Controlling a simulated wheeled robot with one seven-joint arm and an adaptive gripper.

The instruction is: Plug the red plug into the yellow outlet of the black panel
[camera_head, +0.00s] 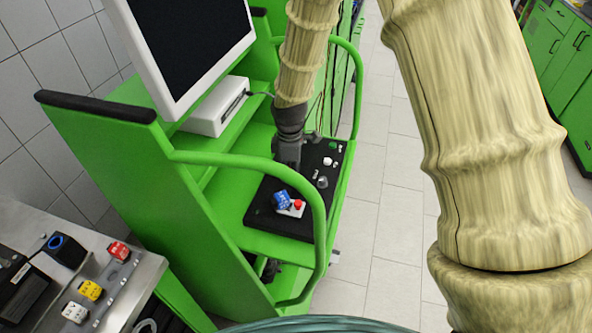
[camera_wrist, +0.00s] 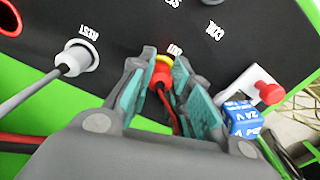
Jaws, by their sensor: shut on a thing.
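The black panel (camera_head: 262,222) lies on the green cart; it also fills much of the wrist view (camera_wrist: 120,25). In the wrist view the red plug (camera_wrist: 162,77) is between the fingers of my gripper (camera_wrist: 163,85), with its red cable running back toward me. My gripper is shut on it. The yellow outlet (camera_wrist: 164,58) shows as a yellow rim right at the plug's front end. The plug lines up with the outlet and seems to touch it; how deep it sits I cannot tell. In the head view my gripper (camera_head: 288,160) hides plug and outlet.
A grey plug (camera_wrist: 75,62) with a cable sits in a white socket left of my gripper. A blue block (camera_wrist: 241,118) and a red knob (camera_wrist: 268,92) are close on the right. The green rail (camera_head: 318,200) curves around the panel. A monitor (camera_head: 190,45) stands behind.

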